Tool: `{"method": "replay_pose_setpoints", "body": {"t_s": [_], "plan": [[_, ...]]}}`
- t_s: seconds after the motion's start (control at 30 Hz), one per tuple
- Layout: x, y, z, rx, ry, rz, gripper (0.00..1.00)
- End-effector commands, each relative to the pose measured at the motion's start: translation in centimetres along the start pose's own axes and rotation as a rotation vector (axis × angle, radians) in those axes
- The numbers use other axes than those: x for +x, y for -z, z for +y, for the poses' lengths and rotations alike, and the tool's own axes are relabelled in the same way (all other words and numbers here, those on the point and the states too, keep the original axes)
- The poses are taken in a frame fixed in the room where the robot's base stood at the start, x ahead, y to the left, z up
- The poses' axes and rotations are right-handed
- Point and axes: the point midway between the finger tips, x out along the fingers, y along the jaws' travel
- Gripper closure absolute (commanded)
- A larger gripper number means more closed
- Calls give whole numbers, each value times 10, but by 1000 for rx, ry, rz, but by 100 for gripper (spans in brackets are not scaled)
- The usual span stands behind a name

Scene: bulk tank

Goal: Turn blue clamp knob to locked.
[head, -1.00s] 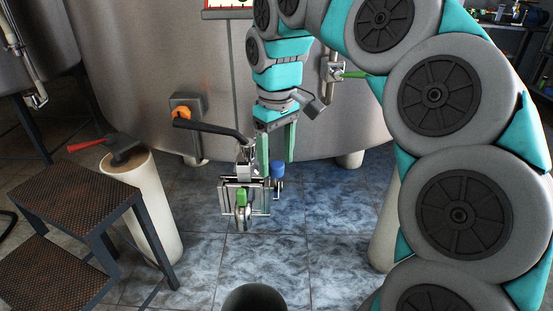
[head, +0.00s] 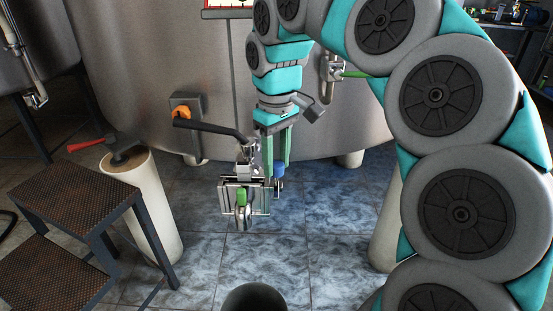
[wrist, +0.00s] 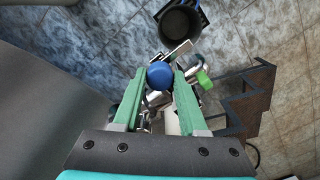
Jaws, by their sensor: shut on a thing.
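The blue clamp knob (wrist: 160,75) sits between the tips of my gripper (wrist: 158,80) in the wrist view, with a green finger on each side. In the head view the knob (head: 278,169) shows at the lower end of my gripper (head: 277,162), partly covered by the fingers. My gripper points down and is shut on the knob. The knob belongs to a metal clamp assembly (head: 260,200) low in front of the tank. A green handle (head: 241,196) is on the same assembly, left of the knob, and also shows in the wrist view (wrist: 204,80). The knob's lock marking is not readable.
A large steel tank (head: 140,60) stands behind. The tiled floor (head: 320,230) in front is mostly clear.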

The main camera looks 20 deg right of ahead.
Motion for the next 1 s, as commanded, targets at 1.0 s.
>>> {"method": "replay_pose_setpoints", "body": {"t_s": [1.0], "plan": [[2, 1, 2, 444, -3, 4, 100]]}}
